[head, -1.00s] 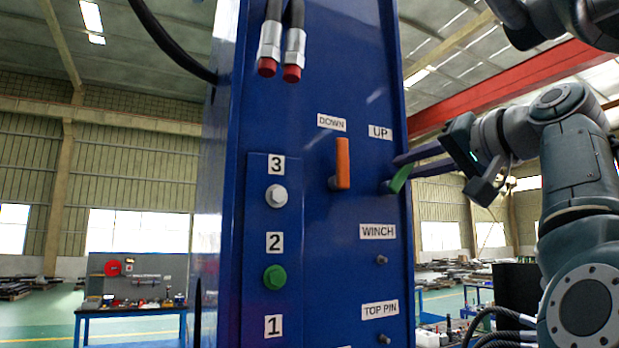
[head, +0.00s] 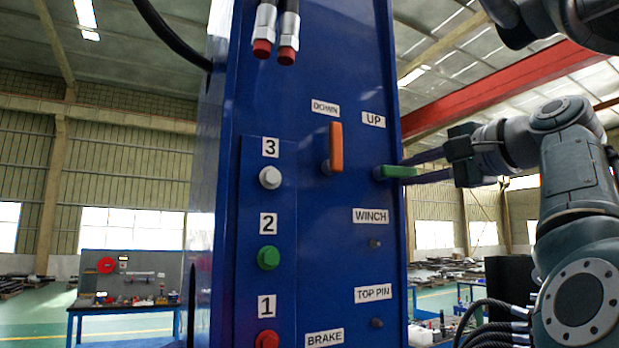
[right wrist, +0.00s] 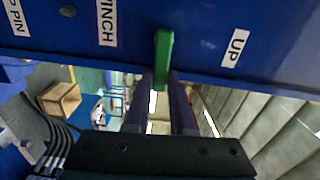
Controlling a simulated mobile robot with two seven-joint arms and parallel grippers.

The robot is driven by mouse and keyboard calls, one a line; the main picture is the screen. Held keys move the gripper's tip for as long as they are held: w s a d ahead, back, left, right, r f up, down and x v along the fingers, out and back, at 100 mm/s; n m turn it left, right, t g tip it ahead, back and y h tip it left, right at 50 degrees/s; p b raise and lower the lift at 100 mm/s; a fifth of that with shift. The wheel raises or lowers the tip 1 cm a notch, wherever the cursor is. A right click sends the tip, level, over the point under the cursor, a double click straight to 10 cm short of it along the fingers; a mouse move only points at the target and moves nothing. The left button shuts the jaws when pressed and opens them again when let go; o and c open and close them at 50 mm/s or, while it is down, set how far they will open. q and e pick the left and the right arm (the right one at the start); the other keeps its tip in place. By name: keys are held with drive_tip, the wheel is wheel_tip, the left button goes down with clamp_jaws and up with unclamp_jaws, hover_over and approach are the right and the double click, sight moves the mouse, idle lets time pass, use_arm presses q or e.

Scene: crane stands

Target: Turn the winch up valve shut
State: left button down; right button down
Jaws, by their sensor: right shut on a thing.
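The winch up valve has a green lever (head: 396,172) under the UP label (head: 373,119) on the blue panel (head: 330,230). The lever now lies horizontal, pointing right. My right gripper (head: 420,168) comes in from the right, and its fingers are shut on the lever's outer end. In the right wrist view the green lever (right wrist: 163,58) sits between the two dark fingers (right wrist: 165,85). The orange lever (head: 336,146) under the DOWN label stands upright to the left. My left gripper is not in view.
Numbered knobs in white (head: 270,178), green (head: 268,257) and red (head: 267,339) line the panel's left strip. Two hoses with red ends (head: 288,52) hang above. A WINCH label (head: 370,216) sits below the lever. A blue workbench (head: 125,306) stands far behind at left.

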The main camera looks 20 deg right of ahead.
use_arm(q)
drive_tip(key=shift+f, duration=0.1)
use_arm(e)
drive_tip(key=shift+f+m, duration=0.3)
drive_tip(key=shift+m, duration=0.2)
drive_tip(key=c, duration=0.8)
unclamp_jaws()
drive_tip(key=shift+o, duration=0.2)
drive_tip(key=shift+r, duration=0.1)
